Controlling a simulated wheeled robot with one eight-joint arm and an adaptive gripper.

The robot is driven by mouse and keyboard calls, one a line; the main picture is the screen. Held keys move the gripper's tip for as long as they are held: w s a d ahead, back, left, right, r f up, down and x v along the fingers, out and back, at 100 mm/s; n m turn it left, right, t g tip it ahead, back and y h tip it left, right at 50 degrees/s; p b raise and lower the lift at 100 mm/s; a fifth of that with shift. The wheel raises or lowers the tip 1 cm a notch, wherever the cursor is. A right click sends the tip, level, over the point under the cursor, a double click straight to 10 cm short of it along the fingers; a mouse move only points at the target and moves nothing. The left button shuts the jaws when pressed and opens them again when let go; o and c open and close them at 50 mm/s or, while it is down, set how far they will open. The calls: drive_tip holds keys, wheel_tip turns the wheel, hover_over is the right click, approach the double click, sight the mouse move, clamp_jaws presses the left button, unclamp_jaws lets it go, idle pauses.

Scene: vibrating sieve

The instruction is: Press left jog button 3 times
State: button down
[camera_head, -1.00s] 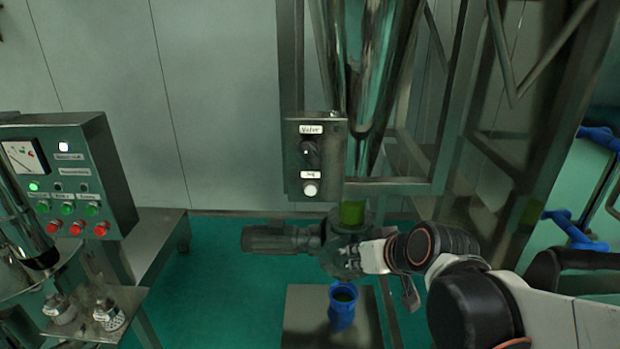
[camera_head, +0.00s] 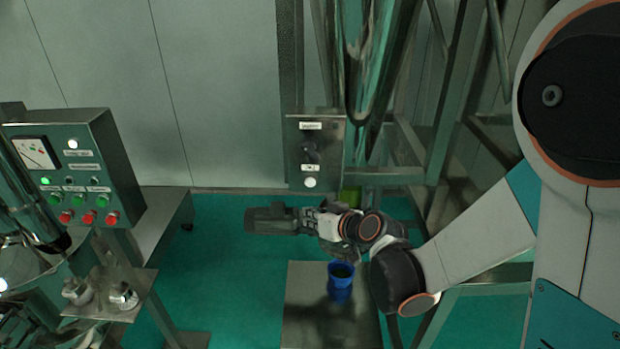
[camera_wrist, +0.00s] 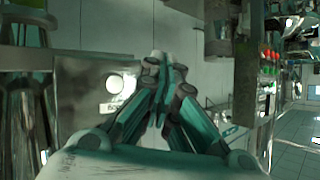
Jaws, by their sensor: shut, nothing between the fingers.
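A grey control box (camera_head: 297,160) hangs on the metal frame in the middle of the head view. It has a dark knob (camera_head: 309,152) and, below a small white label, a round white button (camera_head: 310,183). In the wrist view the white button (camera_wrist: 115,84) shows on the box's face (camera_wrist: 80,85), left of my fingertips. My gripper (camera_wrist: 160,64) is shut and empty, with its fingers together. In the head view my gripper (camera_head: 316,219) is below the box, and its fingertips are hard to make out there. It does not appear to touch the button.
A control panel (camera_head: 110,165) with a gauge and green and red buttons stands at left. A blue cup (camera_head: 341,270) stands on a metal platform (camera_head: 310,325) below my wrist. A steel hopper (camera_head: 365,75) and frame bars are behind. Green floor (camera_head: 225,270) is clear between.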

sight(310, 182)
drive_tip(key=shift+w, duration=0.1)
idle(0.3)
drive_tip(key=w, duration=0.8)
drive_tip(key=shift+w+d+p, duration=0.15)
drive_tip(key=shift+w+p, duration=0.2)
drive_tip(key=shift+w, duration=0.1)
idle(1.2)
drive_tip(key=shift+w, duration=0.3)
drive_tip(key=shift+w+b, duration=0.35)
drive_tip(key=shift+w, duration=0.15)
idle(0.8)
drive_tip(key=shift+s, duration=0.95)
drive_tip(key=shift+s+b, duration=0.1)
drive_tip(key=shift+b, duration=0.2)
